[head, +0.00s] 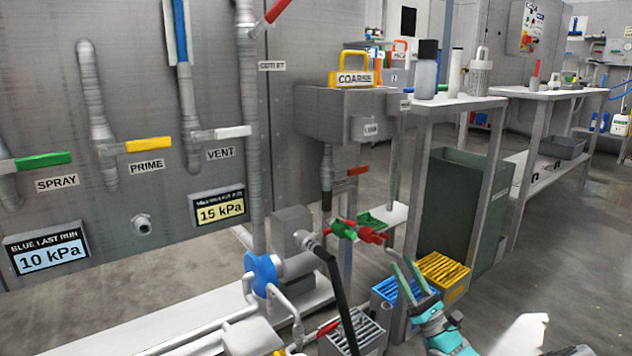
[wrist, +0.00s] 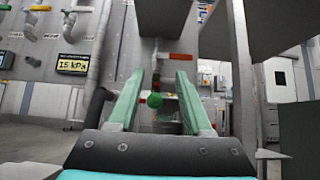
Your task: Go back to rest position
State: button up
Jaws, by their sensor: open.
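My gripper (head: 408,281) is open, with its two pale green fingers pointing up and away at the lower right of the head view. In the wrist view, the fingers of my gripper (wrist: 157,95) stand apart with nothing held between them.
Blue (head: 391,292) and yellow (head: 443,271) slotted baskets stand close to my gripper. A dark green bin (head: 455,200) stands behind, under a table (head: 455,104) with bottles. The wall at left carries pipes, labelled valves and a 10 kPa display (head: 48,254). Open floor (head: 570,250) lies right.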

jog(key=s+a+r+n+g+y, duration=0.5)
jog(key=a+n+g, duration=0.2)
jog(key=a+g, duration=0.2)
jog(key=s+a+r+n+g+y, duration=0.4)
jog(key=s+a+r+n+g, duration=0.25)
jog(key=a+g, duration=0.2)
jog(key=s+a+f+n+g+h, duration=0.1)
jog(key=s+a+n+g+h, duration=0.35)
jog(key=s, duration=0.45)
jog(key=s+a+n+g+h, duration=0.3)
jog(key=s+a+n+g, duration=0.3)
jog(key=s, duration=0.3)
jog(key=s+d+f+n+t+h, duration=0.1)
jog(key=s+d+f+n+h, duration=0.1)
jog(key=s+d+f+h, duration=0.35)
jog(key=s+d+f+n+t+h, duration=0.1)
jog(key=s+d+f+n+h, duration=0.15)
jog(key=s+f+h, duration=0.6)
jog(key=s+d+t+h, duration=0.3)
jog(key=d+h, duration=0.1)
jog(key=d, duration=1)
notch_tip(320, 180, up, 13)
jog(key=p, duration=1.3)
jog(key=shift+s+y, duration=0.15)
jog(key=shift+y, duration=0.2)
jog(key=shift+f, duration=0.1)
